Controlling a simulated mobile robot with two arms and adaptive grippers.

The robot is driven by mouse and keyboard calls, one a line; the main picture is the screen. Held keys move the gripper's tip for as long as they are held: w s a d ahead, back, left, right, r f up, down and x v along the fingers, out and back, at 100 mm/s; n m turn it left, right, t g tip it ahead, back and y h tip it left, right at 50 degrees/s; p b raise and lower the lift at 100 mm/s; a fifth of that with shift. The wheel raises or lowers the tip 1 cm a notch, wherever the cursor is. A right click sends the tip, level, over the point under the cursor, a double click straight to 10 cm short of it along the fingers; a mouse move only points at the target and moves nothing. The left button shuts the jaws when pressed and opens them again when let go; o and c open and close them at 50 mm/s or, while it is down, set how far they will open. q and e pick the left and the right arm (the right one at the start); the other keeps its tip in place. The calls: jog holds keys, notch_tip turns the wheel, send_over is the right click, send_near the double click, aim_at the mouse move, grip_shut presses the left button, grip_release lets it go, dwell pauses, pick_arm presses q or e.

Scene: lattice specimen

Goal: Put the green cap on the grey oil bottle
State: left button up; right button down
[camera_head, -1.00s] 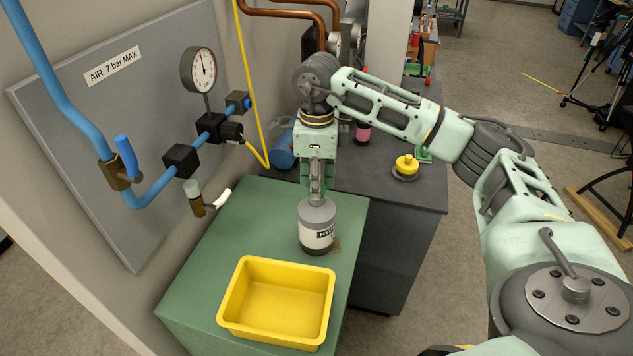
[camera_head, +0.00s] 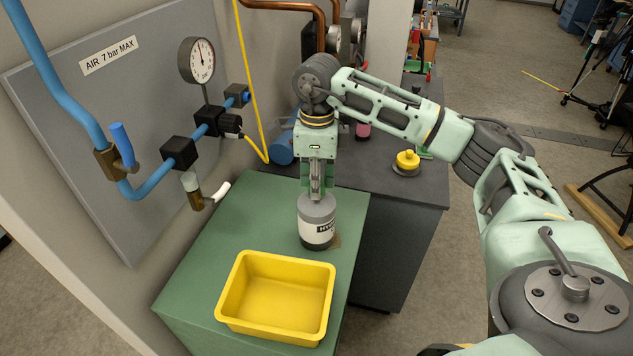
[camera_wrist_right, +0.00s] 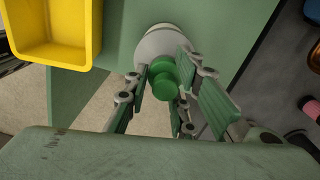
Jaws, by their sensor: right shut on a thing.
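The grey oil bottle (camera_head: 317,218), with a white label band and dark base, stands upright on the green bench top. My right gripper (camera_head: 317,194) comes down from above, with its fingertips at the bottle's top. In the right wrist view the green cap (camera_wrist_right: 163,78) is between the fingers of this gripper (camera_wrist_right: 165,80), over the bottle's pale shoulder (camera_wrist_right: 158,42). The gripper is shut on the cap. The fingers hide the cap and the bottle's neck in the head view, so I cannot tell whether the cap is seated. My left gripper is not in view.
A yellow tray (camera_head: 236,290) sits in front of the bottle on the green bench (camera_head: 215,240). A yellow object (camera_head: 407,161) stands on the dark bench behind.

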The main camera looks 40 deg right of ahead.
jog(key=shift+s+f, duration=0.1)
jog(key=shift+f, duration=0.1)
jog(key=c, duration=1.7)
grip_release()
jog(key=shift+c, duration=0.2)
jog(key=o, duration=0.3)
jog(key=shift+o, duration=0.7)
jog(key=o, duration=0.4)
jog(key=shift+r, duration=0.1)
jog(key=shift+r+p, duration=1.65)
jog(key=shift+r, duration=0.85)
jog(key=shift+r, duration=0.1)
